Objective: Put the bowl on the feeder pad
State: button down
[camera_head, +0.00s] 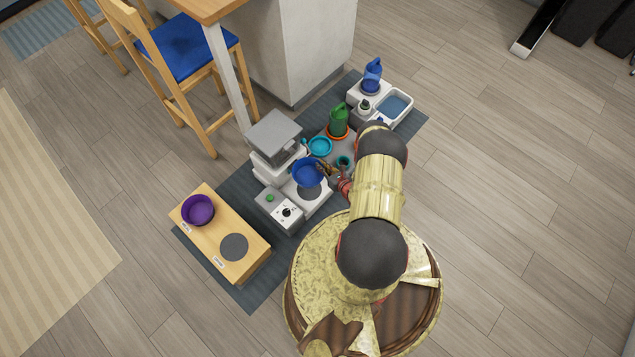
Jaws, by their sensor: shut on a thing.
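A blue bowl (308,174) is at the tip of my gripper (324,170), which is shut on its right rim. The bowl appears to be above the white feeder (262,168), which has a grey top box. A round grey pad (309,192) on the feeder's white base shows just below the bowl in the picture, partly covered by it. I cannot tell how high the bowl is above the base. My arm reaches in from the lower right and hides part of the mat.
A wooden stand (252,266) at the lower left holds a purple bowl (198,210) and a bare dark disc (234,247). A control box (281,208) with a dial adjoins the feeder. A teal bowl (320,146), green can (338,120) and white tray (407,108) stand behind.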

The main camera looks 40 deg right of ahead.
notch_tip(320, 180, down, 14)
jog(key=b, duration=0.5)
jog(key=shift+b, duration=0.3)
jog(key=shift+r, duration=0.1)
jog(key=c, duration=2.3)
grip_release()
jog(key=shift+f, duration=0.2)
jog(key=shift+c, duration=0.2)
jog(key=o, duration=0.5)
jog(key=shift+c, duration=0.2)
jog(key=shift+r, duration=0.15)
